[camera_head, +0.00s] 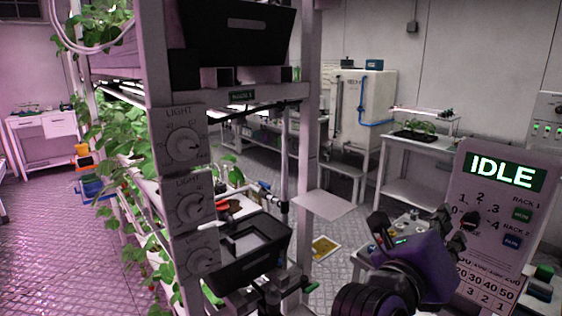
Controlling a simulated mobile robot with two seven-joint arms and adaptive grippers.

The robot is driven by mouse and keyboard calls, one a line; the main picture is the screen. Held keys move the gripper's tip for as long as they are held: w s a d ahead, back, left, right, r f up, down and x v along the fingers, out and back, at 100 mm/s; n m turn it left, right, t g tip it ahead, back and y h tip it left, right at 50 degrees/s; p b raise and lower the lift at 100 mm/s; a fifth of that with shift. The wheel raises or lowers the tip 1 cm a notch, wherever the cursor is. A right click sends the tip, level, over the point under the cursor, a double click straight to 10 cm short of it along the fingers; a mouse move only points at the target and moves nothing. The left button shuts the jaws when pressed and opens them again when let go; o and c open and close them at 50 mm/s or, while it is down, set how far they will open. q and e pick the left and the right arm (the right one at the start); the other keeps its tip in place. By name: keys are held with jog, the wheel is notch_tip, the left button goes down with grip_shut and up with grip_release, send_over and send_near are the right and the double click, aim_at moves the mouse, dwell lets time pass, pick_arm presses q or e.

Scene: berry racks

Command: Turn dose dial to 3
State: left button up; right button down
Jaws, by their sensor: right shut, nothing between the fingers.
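The dose dial (470,220) is a small black knob on a pale control panel (462,180) at the right. The numbers 0 to 4 run in an arc around it. Its pointer seems to lean upward, but the exact number is too small to tell. The panel's green screen reads IDLE (501,172). My right gripper (442,219) is shut and empty, just left of the dial and close to it. Whether it touches the knob is unclear. My left gripper is not in view.
A rack post with LIGHT knobs (183,145) and plants stands at the left. A white side table (420,160) stands behind. A pale shelf plate (325,204) is left of my right arm.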

aim_at(478, 220)
jog(key=d+m+b, duration=0.1)
jog(key=m, duration=0.5)
jog(key=d+m+b, duration=0.1)
jog(key=d+m, duration=0.1)
jog(key=m, duration=0.5)
jog(key=s+d+m+b, duration=0.1)
jog(key=m, duration=0.5)
jog(key=shift+d+r+m, duration=0.15)
jog(key=shift+d+m, duration=0.05)
jog(key=shift+m, duration=0.1)
jog(key=shift+x, duration=0.95)
jog(key=shift+w+d+r, duration=0.2)
jog(key=shift+w+d, duration=0.15)
jog(key=shift+d, duration=0.05)
jog(key=shift+r, duration=0.25)
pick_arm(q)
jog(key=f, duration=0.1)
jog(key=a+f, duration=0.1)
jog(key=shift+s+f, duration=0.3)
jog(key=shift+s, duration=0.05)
